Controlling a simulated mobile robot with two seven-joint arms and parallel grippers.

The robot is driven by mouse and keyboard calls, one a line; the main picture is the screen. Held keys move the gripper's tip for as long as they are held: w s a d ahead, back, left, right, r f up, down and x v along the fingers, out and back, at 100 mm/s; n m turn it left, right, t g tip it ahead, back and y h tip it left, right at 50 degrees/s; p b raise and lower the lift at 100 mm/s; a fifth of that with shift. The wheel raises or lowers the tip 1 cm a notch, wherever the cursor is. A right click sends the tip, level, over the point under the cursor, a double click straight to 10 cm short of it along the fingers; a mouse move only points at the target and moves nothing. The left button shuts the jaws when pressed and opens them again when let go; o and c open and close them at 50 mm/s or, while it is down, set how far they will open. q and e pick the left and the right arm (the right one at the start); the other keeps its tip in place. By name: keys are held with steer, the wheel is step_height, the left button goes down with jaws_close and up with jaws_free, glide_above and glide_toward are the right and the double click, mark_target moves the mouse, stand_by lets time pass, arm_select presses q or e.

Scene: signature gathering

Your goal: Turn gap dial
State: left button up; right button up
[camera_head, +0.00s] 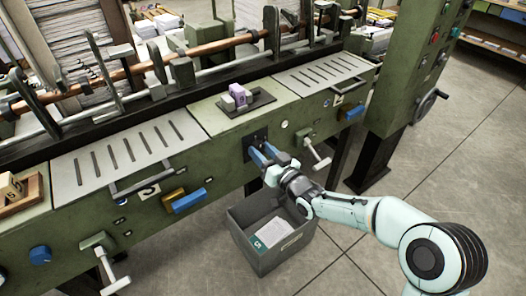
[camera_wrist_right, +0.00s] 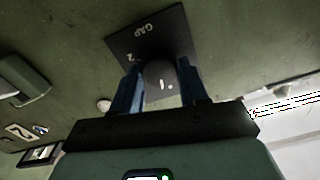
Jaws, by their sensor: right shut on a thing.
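The gap dial (camera_wrist_right: 159,78) is a dark round knob with a white mark, on a black plate (camera_wrist_right: 172,38) lettered "GAP" on the green machine front. My right gripper (camera_wrist_right: 160,88) has its blue fingers on either side of the knob and is shut on it. In the head view the black plate (camera_head: 252,141) shows at the middle of the machine front, and my right gripper (camera_head: 262,153) reaches it from the lower right. The fingers hide the dial there. My left gripper is not in view.
A grey bin (camera_head: 262,262) with papers stands on the floor below my right gripper. A T-shaped handle (camera_head: 318,155) sticks out just right of the dial. Slotted plates and a small block (camera_head: 238,95) are on top. Open floor lies at the lower right.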

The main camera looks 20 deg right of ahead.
steer(key=m, duration=0.3)
steer(key=shift+p, duration=0.4)
steer(key=m+p, duration=0.1)
steer(key=m, duration=0.3)
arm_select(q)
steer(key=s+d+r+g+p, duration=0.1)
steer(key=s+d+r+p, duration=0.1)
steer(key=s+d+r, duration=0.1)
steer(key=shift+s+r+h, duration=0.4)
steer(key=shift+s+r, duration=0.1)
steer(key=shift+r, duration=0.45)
arm_select(e)
steer(key=shift+m, duration=2.3)
steer(key=o, duration=1.1)
steer(key=shift+c, duration=0.2)
steer(key=shift+s, duration=0.1)
